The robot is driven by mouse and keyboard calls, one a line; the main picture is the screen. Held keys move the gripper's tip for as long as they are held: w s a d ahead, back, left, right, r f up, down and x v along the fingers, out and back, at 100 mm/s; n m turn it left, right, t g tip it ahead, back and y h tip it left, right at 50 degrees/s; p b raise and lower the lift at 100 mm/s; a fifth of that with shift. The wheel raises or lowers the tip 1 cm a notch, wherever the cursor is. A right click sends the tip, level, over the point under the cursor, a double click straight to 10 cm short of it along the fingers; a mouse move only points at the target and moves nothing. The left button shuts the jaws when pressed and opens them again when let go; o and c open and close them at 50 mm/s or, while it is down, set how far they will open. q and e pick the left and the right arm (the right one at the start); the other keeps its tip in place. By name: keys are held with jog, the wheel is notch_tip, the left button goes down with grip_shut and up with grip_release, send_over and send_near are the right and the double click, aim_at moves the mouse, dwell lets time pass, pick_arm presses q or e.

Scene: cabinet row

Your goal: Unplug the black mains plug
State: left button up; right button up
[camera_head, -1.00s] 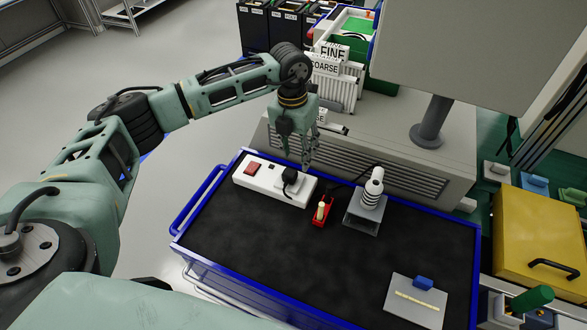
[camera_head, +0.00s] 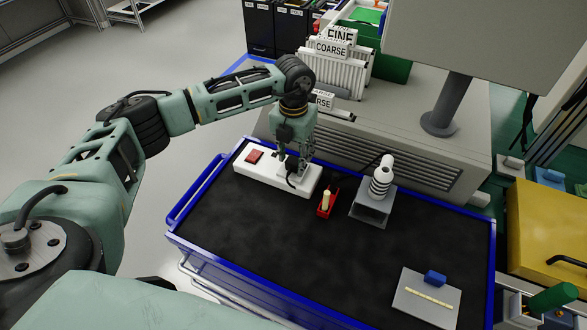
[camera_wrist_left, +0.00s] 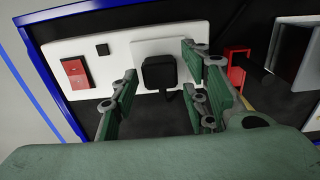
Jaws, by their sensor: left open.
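The black mains plug (camera_wrist_left: 159,72) sits in the socket of the white power strip (camera_wrist_left: 110,60) in the left wrist view. In the head view the white strip (camera_head: 245,174) lies at the back left of the cart top, and the plug is mostly hidden behind my gripper. My left gripper (camera_head: 292,172) points down over the plug. In the left wrist view its fingers (camera_wrist_left: 160,90) are open, one to the left of the plug and the others to its right, apart from it. My right gripper is not in view.
A red switch (camera_head: 254,156) is on the strip. To the right stand a small red holder (camera_head: 327,203) and a grey stand (camera_head: 370,211) with a white ribbed part (camera_head: 381,180). A grey plate (camera_head: 425,298) lies at front right. The middle of the black cart top (camera_head: 290,240) is clear.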

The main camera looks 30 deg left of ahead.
aim_at(294, 160)
pick_arm(q)
jog(key=shift+f, duration=0.35)
jog(key=shift+c, duration=0.3)
grip_shut()
dwell(0.6)
jog(key=shift+r, duration=0.15)
jog(key=shift+r+p, duration=0.65)
jog(key=shift+r, duration=0.35)
jog(key=shift+r+p, duration=1.15)
jog(key=shift+r, duration=0.8)
